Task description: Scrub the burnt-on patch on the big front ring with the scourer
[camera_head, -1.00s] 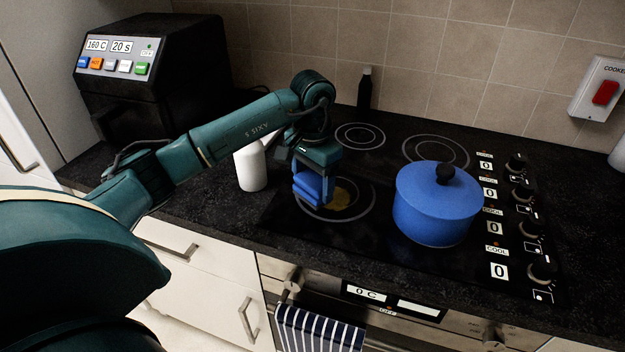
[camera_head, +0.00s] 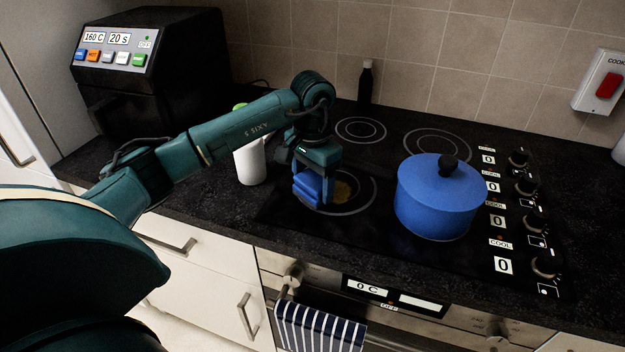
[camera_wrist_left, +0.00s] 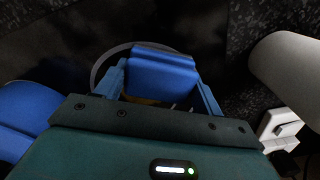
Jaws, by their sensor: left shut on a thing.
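My left gripper (camera_head: 314,178) is shut on the blue scourer (camera_head: 308,186) and holds it low over the left part of the big front ring (camera_head: 362,207). I cannot tell whether the scourer touches the glass. The brownish burnt-on patch (camera_head: 343,190) shows just right of the scourer, partly hidden by the gripper. In the left wrist view the scourer (camera_wrist_left: 163,72) sits between the fingers and covers most of the ring (camera_wrist_left: 105,62). My right gripper is not in view.
A blue lidded pot (camera_head: 437,205) stands on the hob right of the ring. A white bottle (camera_head: 251,163) with a green top stands left of it. A dark bottle (camera_head: 366,82) stands at the back wall. A striped towel (camera_head: 319,328) hangs on the oven handle.

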